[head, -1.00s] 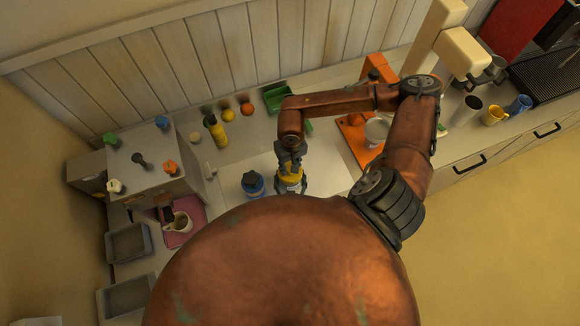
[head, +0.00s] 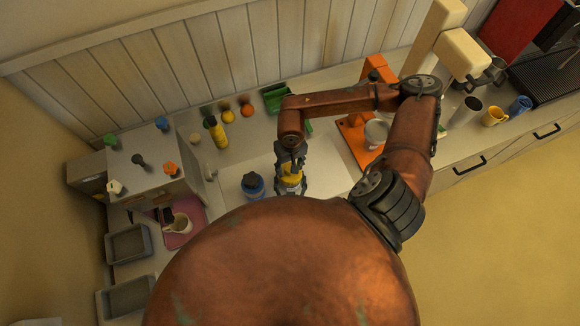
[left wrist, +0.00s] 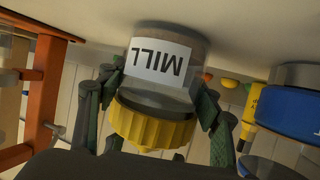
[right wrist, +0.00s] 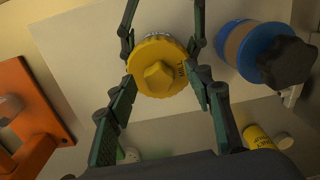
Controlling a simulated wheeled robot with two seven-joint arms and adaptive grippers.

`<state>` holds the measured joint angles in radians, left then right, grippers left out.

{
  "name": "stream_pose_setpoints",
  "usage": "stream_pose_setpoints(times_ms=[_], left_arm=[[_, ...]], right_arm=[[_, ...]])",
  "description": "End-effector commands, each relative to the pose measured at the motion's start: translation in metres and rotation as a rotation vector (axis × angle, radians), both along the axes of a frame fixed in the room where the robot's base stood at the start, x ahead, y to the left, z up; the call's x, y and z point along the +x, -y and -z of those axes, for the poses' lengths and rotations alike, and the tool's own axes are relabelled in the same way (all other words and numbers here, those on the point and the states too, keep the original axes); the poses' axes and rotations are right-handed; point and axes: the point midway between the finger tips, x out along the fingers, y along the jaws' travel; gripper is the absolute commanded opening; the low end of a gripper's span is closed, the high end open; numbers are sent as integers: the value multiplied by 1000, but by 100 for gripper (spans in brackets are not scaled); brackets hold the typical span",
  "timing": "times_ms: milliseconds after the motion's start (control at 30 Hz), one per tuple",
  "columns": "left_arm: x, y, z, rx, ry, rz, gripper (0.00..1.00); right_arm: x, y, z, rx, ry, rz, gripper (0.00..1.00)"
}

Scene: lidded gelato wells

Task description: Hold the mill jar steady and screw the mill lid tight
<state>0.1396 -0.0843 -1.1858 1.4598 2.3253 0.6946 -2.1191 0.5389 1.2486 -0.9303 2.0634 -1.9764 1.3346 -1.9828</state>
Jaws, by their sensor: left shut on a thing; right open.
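The mill jar (left wrist: 170,50) is clear with a white MILL label; it appears upside down in the left wrist view. The yellow mill lid (left wrist: 150,127) sits on its mouth; how tight, I cannot tell. My left gripper (left wrist: 160,90) is shut on the jar, a finger on each side; in the head view it is mostly hidden. The lid also shows in the head view (head: 291,179) and from above, with its raised knob, in the right wrist view (right wrist: 158,72). My right gripper (head: 291,165) is open above the lid, its fingers either side of it (right wrist: 163,82).
A blue-lidded jar (head: 253,185) with a black knob stands close to the left of the mill. A box with coloured knobs (head: 150,170) is at left.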

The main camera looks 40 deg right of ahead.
Motion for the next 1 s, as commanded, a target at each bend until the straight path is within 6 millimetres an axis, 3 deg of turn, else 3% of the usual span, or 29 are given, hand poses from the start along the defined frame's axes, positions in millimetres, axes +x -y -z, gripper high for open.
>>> stream_pose_setpoints(times_ms=[533, 1000], left_arm=[[0, 0, -1, -1, 1, 1, 30], [0, 0, -1, -1, 1, 1, 30]], right_arm=[[0, 1, -46, -1, 2, -1, 47], [1, 1, -56, -1, 2, 0, 47]])
